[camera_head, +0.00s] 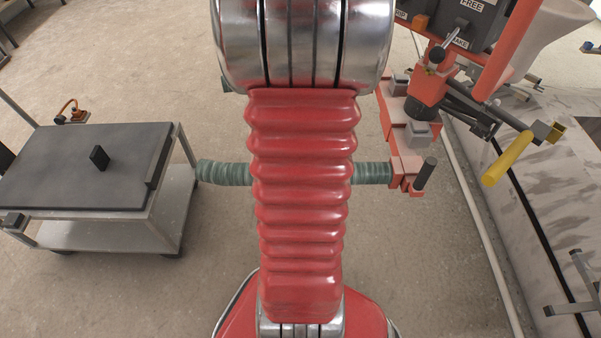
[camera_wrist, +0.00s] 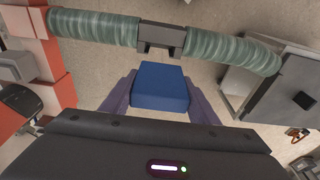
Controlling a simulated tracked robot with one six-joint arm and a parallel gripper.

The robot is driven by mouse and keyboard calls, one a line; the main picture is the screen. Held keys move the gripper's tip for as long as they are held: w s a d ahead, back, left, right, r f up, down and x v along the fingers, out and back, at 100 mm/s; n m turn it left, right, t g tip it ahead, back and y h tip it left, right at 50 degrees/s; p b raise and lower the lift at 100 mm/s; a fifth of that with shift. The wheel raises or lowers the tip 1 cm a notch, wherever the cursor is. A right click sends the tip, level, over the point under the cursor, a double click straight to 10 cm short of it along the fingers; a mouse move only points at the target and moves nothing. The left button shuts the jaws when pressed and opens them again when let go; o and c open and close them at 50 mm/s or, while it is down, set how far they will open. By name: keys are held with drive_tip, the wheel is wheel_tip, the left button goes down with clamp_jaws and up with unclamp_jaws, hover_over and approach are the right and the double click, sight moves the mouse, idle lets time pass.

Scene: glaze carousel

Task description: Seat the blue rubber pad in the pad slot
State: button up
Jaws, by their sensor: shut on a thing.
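The blue rubber pad (camera_wrist: 160,84) is in the wrist view, between the two purple fingers of my gripper (camera_wrist: 160,98). My gripper is shut on it, one finger on each side, and the pad is held up above the floor. In the head view my own red arm hides the gripper and the pad. An orange fixture (camera_head: 403,140) with grey blocks stands right of my arm in the head view. It also shows at the left edge of the wrist view (camera_wrist: 55,60). I cannot pick out the pad slot for certain in either view.
A green ribbed hose (camera_head: 224,173) passes behind my arm to the fixture; it crosses the top of the wrist view (camera_wrist: 95,27). A grey trolley (camera_head: 75,200) with a black block (camera_head: 99,157) stands left. A yellow-handled lever (camera_head: 508,158) sticks out right. Bare floor lies between.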

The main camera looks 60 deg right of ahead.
drive_tip(key=shift+s, duration=0.15)
drive_tip(key=shift+f, duration=0.15)
drive_tip(key=shift+s+f, duration=0.1)
drive_tip(key=shift+f, duration=0.2)
drive_tip(key=shift+d+f, duration=0.1)
drive_tip(key=shift+f, duration=2.6)
drive_tip(key=shift+f, duration=0.1)
drive_tip(key=shift+f, duration=1.75)
drive_tip(key=shift+f, duration=0.65)
drive_tip(key=o, duration=1.1)
